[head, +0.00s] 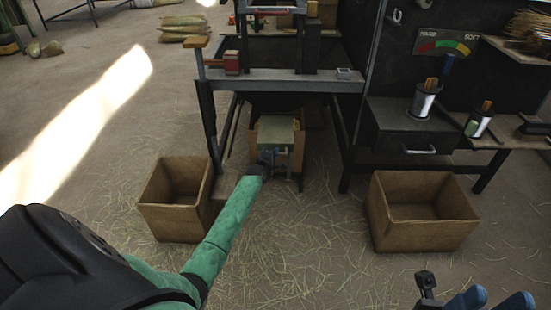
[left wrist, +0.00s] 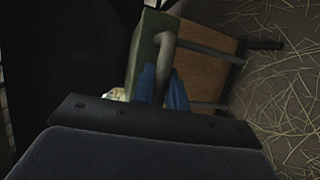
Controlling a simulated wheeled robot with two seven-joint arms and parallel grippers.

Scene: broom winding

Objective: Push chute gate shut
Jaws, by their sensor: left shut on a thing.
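The chute gate (head: 276,133) is a green panel under the bench, in front of a tan wooden box-like chute (head: 298,155). In the left wrist view the green panel (left wrist: 146,50) has a bent grey handle (left wrist: 176,42) in front of brown wood (left wrist: 205,68). My left gripper (head: 270,160) is low at the front of the gate; its blue fingers (left wrist: 163,86) are shut on the handle. I cannot tell how far the gate stands open. My right gripper (head: 490,300) is at the bottom right, its blue fingers apart and empty.
An open cardboard box (head: 175,205) stands left of the chute and another (head: 420,215) stands to the right. A bench (head: 290,80) with a dark frame is above. Straw litters the floor. A drawer unit (head: 410,130) is at the right.

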